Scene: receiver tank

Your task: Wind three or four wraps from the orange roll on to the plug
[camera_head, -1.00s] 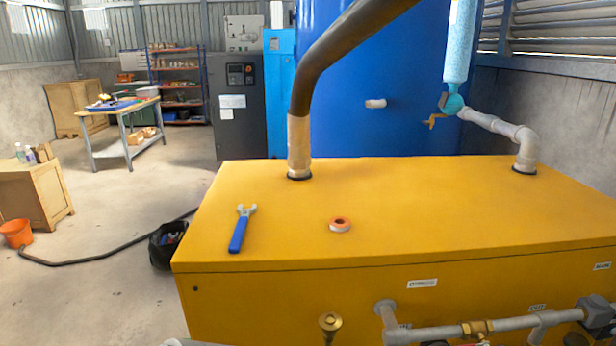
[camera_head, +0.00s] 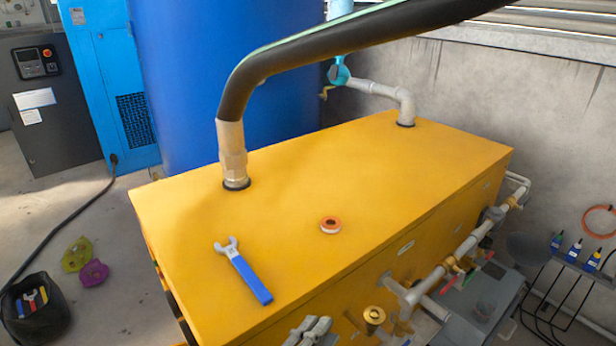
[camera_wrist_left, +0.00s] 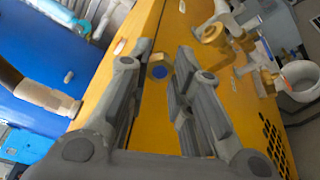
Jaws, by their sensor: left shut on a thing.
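The orange roll (camera_head: 330,225), a ring of tape with a white lower edge, lies flat on the yellow cabinet top (camera_head: 400,165). It also shows small in the left wrist view (camera_wrist_left: 119,46). My left gripper (camera_head: 310,328) is low at the cabinet's front edge, apart from the roll. In the left wrist view its fingers (camera_wrist_left: 164,55) are shut on a brass hex piece with a blue centre, which looks like the plug (camera_wrist_left: 158,72). The plug cannot be made out in the head view. My right gripper is not in view.
A blue-handled wrench (camera_head: 243,272) lies on the top, left of the roll. A brass fitting (camera_head: 374,316) and grey pipework (camera_head: 430,285) stick out from the cabinet's front. A thick dark pipe (camera_head: 240,90) rises from the top. The surface around the roll is clear.

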